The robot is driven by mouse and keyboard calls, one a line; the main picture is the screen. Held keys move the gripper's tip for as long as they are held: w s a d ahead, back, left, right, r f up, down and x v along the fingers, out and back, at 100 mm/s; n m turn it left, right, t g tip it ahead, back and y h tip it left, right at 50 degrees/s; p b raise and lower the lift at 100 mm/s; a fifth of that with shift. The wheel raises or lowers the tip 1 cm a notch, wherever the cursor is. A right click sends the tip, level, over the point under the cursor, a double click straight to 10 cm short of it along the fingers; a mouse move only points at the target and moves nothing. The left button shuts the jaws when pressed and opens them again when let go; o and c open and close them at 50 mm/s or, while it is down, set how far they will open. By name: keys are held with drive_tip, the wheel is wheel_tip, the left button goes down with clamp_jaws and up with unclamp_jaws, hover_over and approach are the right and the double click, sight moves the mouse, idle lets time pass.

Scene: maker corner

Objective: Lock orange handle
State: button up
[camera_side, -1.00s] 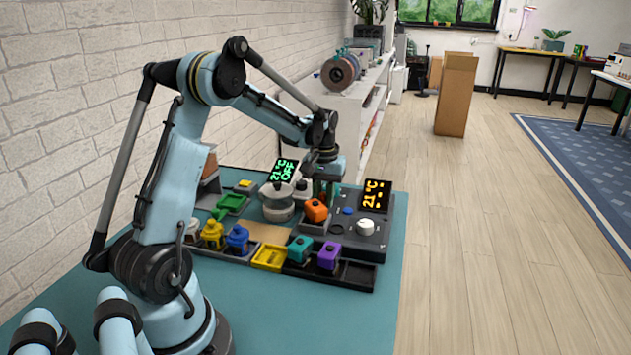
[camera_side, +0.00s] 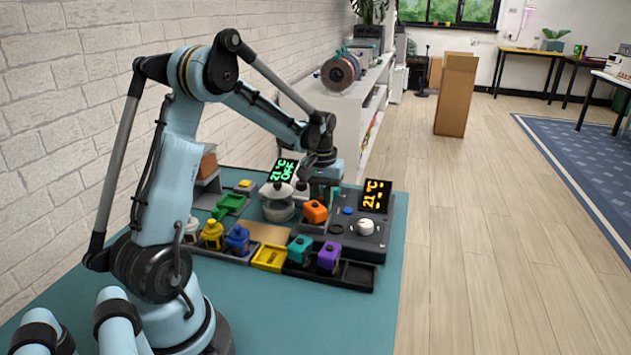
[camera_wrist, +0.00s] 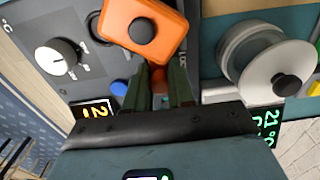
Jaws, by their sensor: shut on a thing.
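An orange block (camera_side: 315,211) with a black knob on top sits on the dark machine, left of its white dial. It is large in the wrist view (camera_wrist: 142,28), just beyond my fingertips. My gripper (camera_wrist: 159,72) points down behind the block in the side view. Its two green fingers are shut on a small orange-red piece, which I take as the orange handle (camera_wrist: 158,78). Most of that piece is hidden by the fingers, and I cannot tell whether it joins the block.
A white dial (camera_side: 366,227), a blue button (camera_wrist: 119,88) and an orange-lit display (camera_side: 376,197) are on the machine. A pale round pot with a lid (camera_side: 277,207) stands close left of my gripper. Teal and purple blocks (camera_side: 329,256) sit in front.

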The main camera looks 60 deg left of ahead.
sight(322, 198)
drive_tip(key=o, duration=0.6)
drive_tip(key=shift+r, duration=3.5)
